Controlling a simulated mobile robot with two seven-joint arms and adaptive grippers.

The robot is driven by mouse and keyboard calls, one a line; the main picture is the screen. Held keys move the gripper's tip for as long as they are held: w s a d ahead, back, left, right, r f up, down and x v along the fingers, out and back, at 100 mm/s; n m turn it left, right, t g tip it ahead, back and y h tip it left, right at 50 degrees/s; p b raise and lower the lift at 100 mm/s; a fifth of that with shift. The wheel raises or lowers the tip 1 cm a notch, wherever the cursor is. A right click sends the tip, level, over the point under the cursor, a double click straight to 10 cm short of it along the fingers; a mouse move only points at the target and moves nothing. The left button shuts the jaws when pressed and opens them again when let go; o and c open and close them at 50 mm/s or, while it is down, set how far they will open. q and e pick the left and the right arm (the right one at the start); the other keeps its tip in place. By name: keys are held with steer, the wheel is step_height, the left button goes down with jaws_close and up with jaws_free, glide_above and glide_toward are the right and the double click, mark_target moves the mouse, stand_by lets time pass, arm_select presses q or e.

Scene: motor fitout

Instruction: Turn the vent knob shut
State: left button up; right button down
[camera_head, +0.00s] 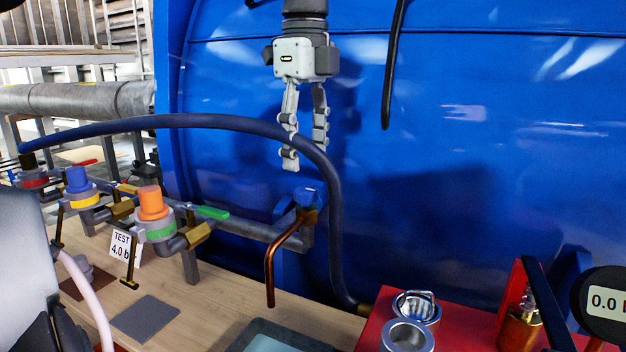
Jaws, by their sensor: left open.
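A small blue knob (307,197), which looks like the vent knob, sits on a brass fitting at the right end of the grey pipe. A bent copper tube (271,262) runs down from that fitting. My left gripper (305,152) hangs fingers down above the blue knob. How far the knob is turned cannot be told. My right gripper does not show.
A dark hose (240,122) arches over the pipework and passes close by the knob's right. The big blue tank (480,120) stands behind. An orange-capped valve (152,203) and a blue-capped valve (78,180) are at left. A red box (460,330) with metal cups is at lower right.

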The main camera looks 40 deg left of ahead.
mark_target(306, 189)
arm_select(q)
steer(key=shift+f, duration=2.75)
steer(key=c, duration=1.2)
